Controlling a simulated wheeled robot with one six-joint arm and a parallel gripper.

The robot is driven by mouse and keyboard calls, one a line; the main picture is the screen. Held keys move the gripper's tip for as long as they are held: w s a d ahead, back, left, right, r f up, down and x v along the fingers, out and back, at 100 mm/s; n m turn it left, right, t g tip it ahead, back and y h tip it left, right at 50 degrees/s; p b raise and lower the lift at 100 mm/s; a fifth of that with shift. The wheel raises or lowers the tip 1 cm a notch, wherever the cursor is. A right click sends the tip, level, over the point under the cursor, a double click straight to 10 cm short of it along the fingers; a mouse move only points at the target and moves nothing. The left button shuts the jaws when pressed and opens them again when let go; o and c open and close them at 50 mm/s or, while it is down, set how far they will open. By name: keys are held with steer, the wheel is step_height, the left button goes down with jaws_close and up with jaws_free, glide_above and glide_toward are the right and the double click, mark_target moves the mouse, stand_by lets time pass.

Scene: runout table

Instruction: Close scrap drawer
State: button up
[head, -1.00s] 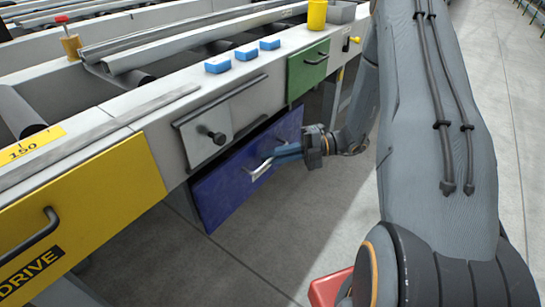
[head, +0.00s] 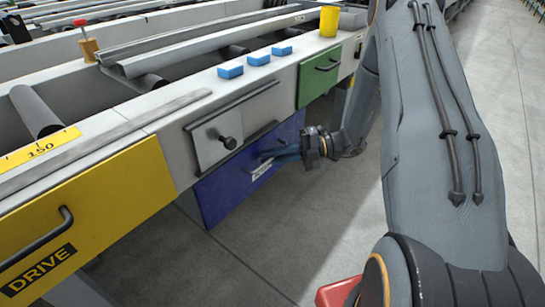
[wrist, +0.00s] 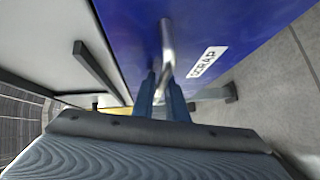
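The scrap drawer has a blue front (head: 225,190) low on the runout table's side, and its SCRAP label (wrist: 207,62) shows in the wrist view. The front sits close against the table; I cannot tell whether it is fully flush. Its metal bar handle (wrist: 167,45) runs between the blue fingers of my gripper (wrist: 163,98). The fingers look shut on the handle. In the head view my gripper (head: 278,153) reaches the drawer front from the right, and the fingertips and handle partly overlap there.
A yellow DRIVE panel (head: 90,205) is at left, a green drawer (head: 319,75) at right. Blue blocks (head: 258,58) and a yellow cup (head: 328,20) stand on the ledge.

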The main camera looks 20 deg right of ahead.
steer(key=s+d+r, duration=0.1)
steer(key=d, duration=0.6)
steer(key=shift+d+p, duration=0.35)
steer(key=shift+p, duration=0.05)
steer(key=s+a+r+n+g+h, duration=0.3)
steer(key=s+a+r+n, duration=0.2)
steer(key=a+n, duration=0.25)
steer(key=s+a+r+n+g+h, duration=0.35)
steer(key=s+a+n, duration=0.3)
steer(key=n, duration=0.25)
steer(key=s+a+r+n+t+h, duration=0.2)
steer(key=s+r+n+h, duration=0.25)
steer(key=s+n, duration=0.6)
steer(key=s+a+r+n+t+h, duration=0.2)
steer(key=s+r+n+h, duration=0.25)
steer(key=n, duration=1.15)
steer(key=s+d+r+m+p, duration=0.1)
steer(key=d+r+m+p, duration=0.2)
steer(key=d+r+p, duration=0.9)
steer(key=r+p, duration=0.1)
steer(key=p, duration=0.9)
steer(key=shift+s+r+m+h, duration=0.15)
steer(key=shift+r+m+h, duration=0.15)
steer(key=shift+r+h, duration=0.05)
